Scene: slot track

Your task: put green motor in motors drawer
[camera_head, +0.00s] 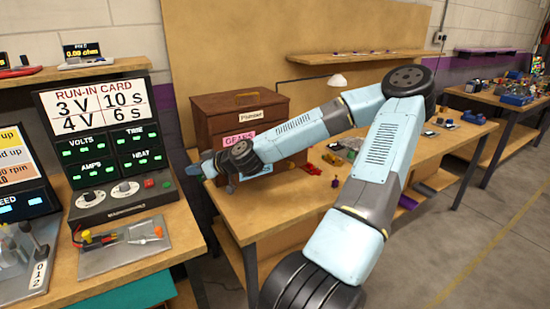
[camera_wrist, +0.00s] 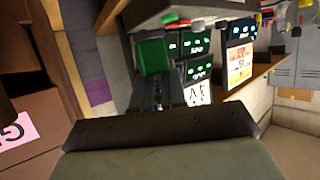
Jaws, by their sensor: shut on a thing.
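My gripper (camera_head: 193,170) is at the left front of a brown drawer cabinet (camera_head: 209,118). In the wrist view my gripper (camera_wrist: 158,86) is shut on a green block-shaped thing, which I take as the green motor (camera_wrist: 152,56). The motor is held in the air and does not show clearly in the head view. The cabinet has a white label at the top and a pink GEARS label (camera_head: 239,138) below it. The pink label also shows in part in the wrist view (camera_wrist: 14,130). My arm covers the lower cabinet front, and I cannot read a motors label.
A run-in test station (camera_head: 105,150) with meters and knobs stands on the left bench. A gap separates it from the cabinet's bench (camera_head: 270,216). A lamp (camera_head: 336,80) and several small coloured parts are on that bench, right of the cabinet. A shelf (camera_head: 350,57) hangs behind.

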